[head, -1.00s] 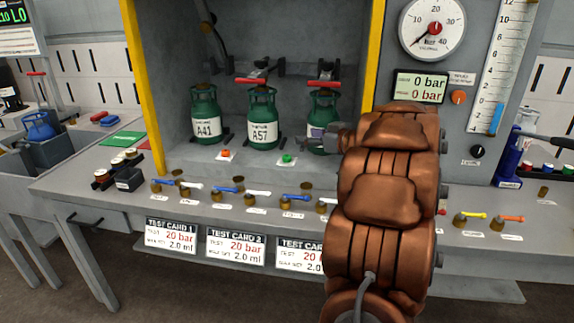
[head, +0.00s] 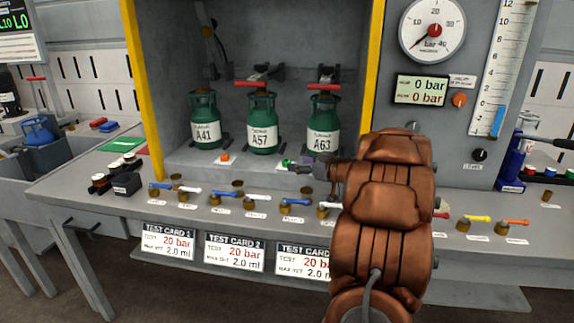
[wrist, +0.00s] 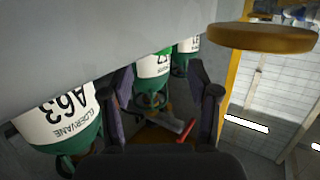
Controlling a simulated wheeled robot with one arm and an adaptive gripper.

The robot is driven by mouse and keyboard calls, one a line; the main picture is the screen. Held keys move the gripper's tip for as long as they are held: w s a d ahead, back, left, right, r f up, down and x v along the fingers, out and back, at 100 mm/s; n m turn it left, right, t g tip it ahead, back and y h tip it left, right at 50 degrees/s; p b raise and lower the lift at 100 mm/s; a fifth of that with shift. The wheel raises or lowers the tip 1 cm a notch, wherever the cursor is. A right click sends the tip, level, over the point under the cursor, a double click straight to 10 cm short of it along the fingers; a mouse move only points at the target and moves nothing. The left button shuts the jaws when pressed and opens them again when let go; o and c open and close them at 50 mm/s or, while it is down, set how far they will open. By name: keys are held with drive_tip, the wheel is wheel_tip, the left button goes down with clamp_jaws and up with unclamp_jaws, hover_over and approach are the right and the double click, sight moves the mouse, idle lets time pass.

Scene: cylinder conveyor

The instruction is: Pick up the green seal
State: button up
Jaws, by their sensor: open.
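The green seal (head: 287,162) is a small bright green piece on the bay floor, in front of and between cylinders A57 and A63 in the head view. My gripper (head: 298,168) is low beside it on its right, partly covering its spot. I cannot tell whether they touch. In the wrist view my open gripper (wrist: 162,105) has its two dark fingers apart, with nothing clearly held between them. A bright green patch (wrist: 166,50) shows there at the A57 label; I cannot tell whether it is the seal.
Green cylinders A41 (head: 205,120), A57 (head: 263,122) and A63 (head: 323,122) stand behind, A63 close to my gripper. An orange seal (head: 225,158) lies to the left. Valves with blue and white levers (head: 297,202) line the bench front. A yellow post (head: 142,90) borders the bay.

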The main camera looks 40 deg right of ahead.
sight(289, 161)
drive_tip(key=w, duration=0.2)
drive_tip(key=w+f, duration=0.1)
drive_tip(key=w, duration=0.1)
drive_tip(key=shift+w+b, duration=0.1)
drive_tip(key=shift+b, duration=0.25)
drive_tip(key=shift+c, duration=0.2)
drive_tip(key=c, duration=0.8)
